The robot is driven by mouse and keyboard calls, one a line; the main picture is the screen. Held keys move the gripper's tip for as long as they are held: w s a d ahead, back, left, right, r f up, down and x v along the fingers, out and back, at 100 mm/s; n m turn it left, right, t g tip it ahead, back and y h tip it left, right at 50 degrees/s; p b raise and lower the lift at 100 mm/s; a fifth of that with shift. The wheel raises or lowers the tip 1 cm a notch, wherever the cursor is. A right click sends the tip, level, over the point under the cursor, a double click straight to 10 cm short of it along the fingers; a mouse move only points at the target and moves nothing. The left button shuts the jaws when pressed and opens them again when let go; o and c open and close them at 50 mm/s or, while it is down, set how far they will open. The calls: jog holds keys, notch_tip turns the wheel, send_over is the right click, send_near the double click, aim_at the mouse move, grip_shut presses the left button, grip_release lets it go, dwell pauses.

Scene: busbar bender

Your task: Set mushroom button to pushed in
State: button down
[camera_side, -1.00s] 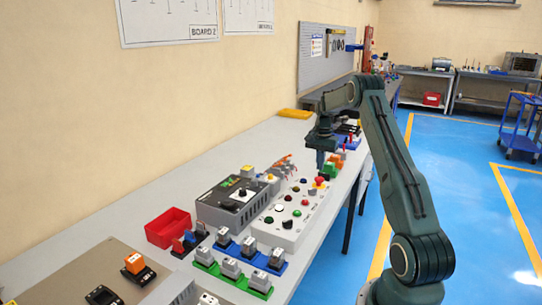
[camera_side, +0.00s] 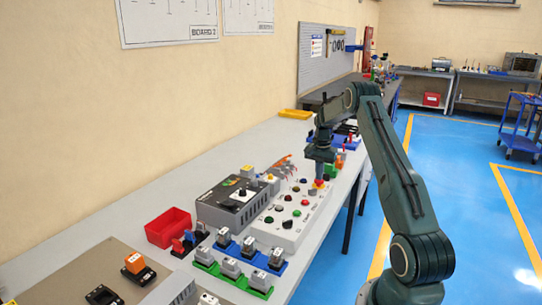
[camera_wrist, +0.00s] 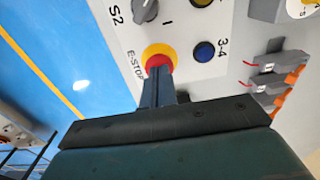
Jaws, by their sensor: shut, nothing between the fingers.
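The mushroom button is red on a yellow ring, labelled E-STOP, at the far end of a light grey control panel (camera_side: 289,222). In the wrist view the red button (camera_wrist: 159,61) shows just past my fingertips, partly covered by them. My gripper (camera_wrist: 157,72) is shut and empty, its fingers pointing at the button. In the side view my gripper (camera_side: 319,182) is above the button's spot, with the tips at or very near the red cap. I cannot tell whether they touch or whether the button is pushed in.
A blue button (camera_wrist: 204,51) and a grey selector knob (camera_wrist: 145,10) are beside the E-STOP. A red bin (camera_side: 168,227) and blue and green racks stand nearer the camera.

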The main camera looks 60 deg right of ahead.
jog(key=shift+s+a+f, duration=0.1)
jog(key=shift+a+f, duration=0.05)
jog(key=shift+f, duration=0.6)
notch_tip(320, 180, up, 16)
jog(key=shift+f, duration=0.2)
dwell(0.4)
jog(key=w+a+r+n+t+h, duration=0.1)
jog(key=a+r+n, duration=0.45)
jog(key=a, duration=0.95)
jog(key=a+r+n+t, duration=0.1)
jog(key=a+r+n, duration=0.2)
jog(key=a+r, duration=0.85)
jog(key=s+a+f+n+t, duration=0.1)
jog(key=s+a+f+n, duration=0.1)
jog(key=s+a, duration=0.3)
jog(key=s+a+f+n+t, duration=0.1)
jog(key=s+a+f+n, duration=0.2)
jog(key=s+a, duration=0.3)
jog(key=s+a+f+n+t+y, duration=0.1)
jog(key=s+a+f+n, duration=0.2)
jog(key=s+a, duration=0.3)
jog(key=a+n, duration=0.1)
jog(key=a, duration=0.3)
jog(key=shift+t, duration=0.3)
